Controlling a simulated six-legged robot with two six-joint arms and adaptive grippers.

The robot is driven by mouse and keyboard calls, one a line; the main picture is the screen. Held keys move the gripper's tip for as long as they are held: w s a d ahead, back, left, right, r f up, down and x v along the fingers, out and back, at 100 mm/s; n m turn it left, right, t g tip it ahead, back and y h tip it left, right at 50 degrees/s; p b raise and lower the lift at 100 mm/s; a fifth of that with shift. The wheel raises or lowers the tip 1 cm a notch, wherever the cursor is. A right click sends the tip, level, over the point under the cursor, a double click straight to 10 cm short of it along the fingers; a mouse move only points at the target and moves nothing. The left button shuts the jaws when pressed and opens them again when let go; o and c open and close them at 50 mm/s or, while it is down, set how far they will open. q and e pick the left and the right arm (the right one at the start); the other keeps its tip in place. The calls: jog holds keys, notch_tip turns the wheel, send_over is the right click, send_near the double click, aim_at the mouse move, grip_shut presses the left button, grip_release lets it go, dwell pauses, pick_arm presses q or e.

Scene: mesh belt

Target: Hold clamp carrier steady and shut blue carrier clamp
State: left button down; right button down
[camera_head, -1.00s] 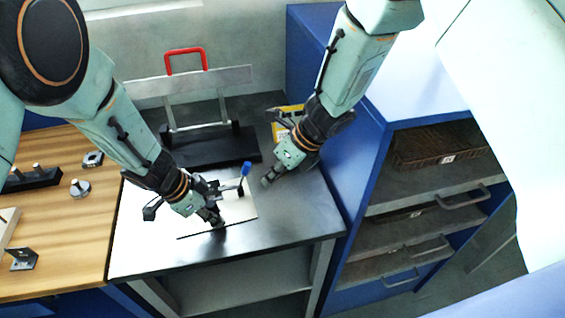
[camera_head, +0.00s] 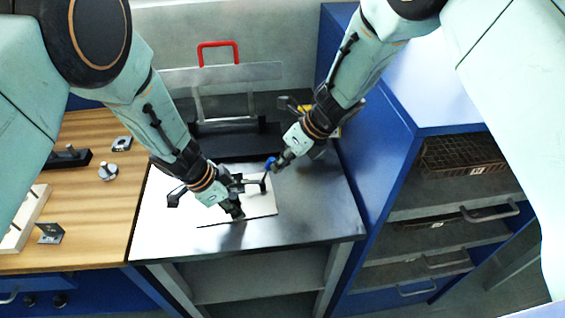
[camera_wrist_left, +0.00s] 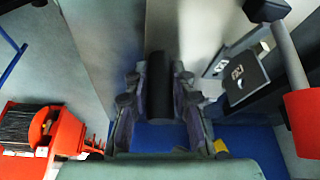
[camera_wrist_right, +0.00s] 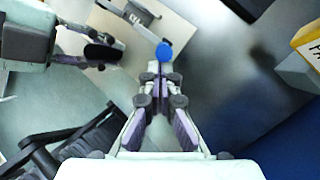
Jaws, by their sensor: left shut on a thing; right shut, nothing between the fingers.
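The clamp carrier is a pale flat plate (camera_head: 262,204) on the dark metal table, with a grey clamp mounted on it. The clamp's lever stands up and ends in a blue grip (camera_head: 270,164). My left gripper (camera_head: 237,211) is shut at the carrier; the left wrist view shows a black bar (camera_wrist_left: 160,85) between its fingers. My right gripper (camera_head: 279,164) is shut and empty, right beside the blue grip. In the right wrist view the blue grip (camera_wrist_right: 164,54) is just beyond the closed fingertips; I cannot tell whether they touch.
A rack with a red handle (camera_head: 218,44) stands behind the carrier. A wooden bench (camera_head: 90,215) with small metal parts is at the left. A blue cabinet (camera_head: 365,185) with shelves stands at the right. The table's front right is clear.

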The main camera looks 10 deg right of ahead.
jog(key=shift+a+r, duration=0.15)
jog(key=shift+a, duration=0.2)
jog(key=shift+s+a+r, duration=0.1)
jog(key=shift+a+r, duration=0.1)
jog(key=shift+a, duration=0.8)
jog(key=shift+s+a+r, duration=0.1)
jog(key=shift+a+r, duration=0.1)
jog(key=shift+a, duration=0.8)
pick_arm(q)
jog(key=shift+s, duration=0.1)
pick_arm(e)
jog(key=shift+w+a+r, duration=0.1)
jog(key=shift+r, duration=0.1)
jog(key=v, duration=1.3)
jog(key=shift+r, duration=0.2)
jog(key=shift+a, duration=0.15)
